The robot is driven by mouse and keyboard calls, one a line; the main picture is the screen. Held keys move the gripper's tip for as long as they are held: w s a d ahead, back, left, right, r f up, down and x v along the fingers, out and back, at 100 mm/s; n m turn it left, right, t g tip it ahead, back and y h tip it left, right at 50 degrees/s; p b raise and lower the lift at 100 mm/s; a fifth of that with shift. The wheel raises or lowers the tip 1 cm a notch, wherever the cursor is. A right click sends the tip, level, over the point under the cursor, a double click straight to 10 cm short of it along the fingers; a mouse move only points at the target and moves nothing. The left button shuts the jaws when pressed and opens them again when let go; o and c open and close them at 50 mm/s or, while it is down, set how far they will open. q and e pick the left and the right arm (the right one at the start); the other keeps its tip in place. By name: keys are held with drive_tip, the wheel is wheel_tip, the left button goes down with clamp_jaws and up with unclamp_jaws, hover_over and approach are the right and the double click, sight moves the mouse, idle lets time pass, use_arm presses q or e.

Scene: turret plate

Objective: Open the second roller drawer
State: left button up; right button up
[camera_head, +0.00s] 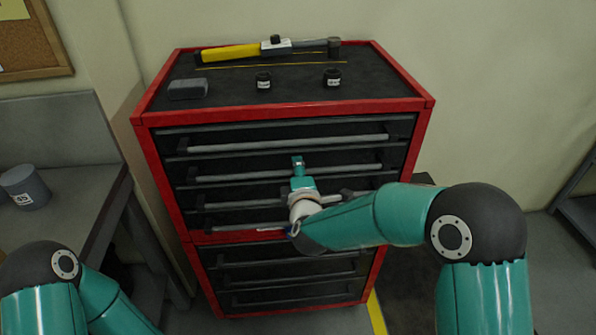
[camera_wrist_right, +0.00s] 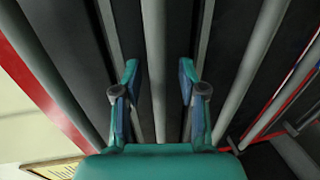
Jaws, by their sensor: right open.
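The roller cabinet (camera_head: 427,112) is red with dark drawers and long grey bar handles. The second drawer's handle (camera_head: 235,176) runs across the front below the top drawer's handle (camera_head: 240,146). All drawers look closed. My right gripper (camera_head: 298,163) is at the middle of the second handle. In the right wrist view my right gripper (camera_wrist_right: 158,72) is open, one finger on each side of a grey bar (camera_wrist_right: 154,35), which looks like the second handle. I cannot tell how deep the bar sits between the fingers. My left arm shows at lower left, but its gripper is out of view.
A yellow-handled tool (camera_head: 230,53), a grey block (camera_head: 188,89) and two small dark jars (camera_head: 263,81) (camera_head: 332,77) are on the cabinet top. A grey bench (camera_head: 60,150) with a grey cylinder (camera_head: 25,187) stands at left. Lower drawer handles lie close below my right gripper.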

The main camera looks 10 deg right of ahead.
clamp_jaws()
drive_tip(key=shift+s+f, duration=0.15)
drive_tip(key=shift+f, duration=0.05)
idle(0.3)
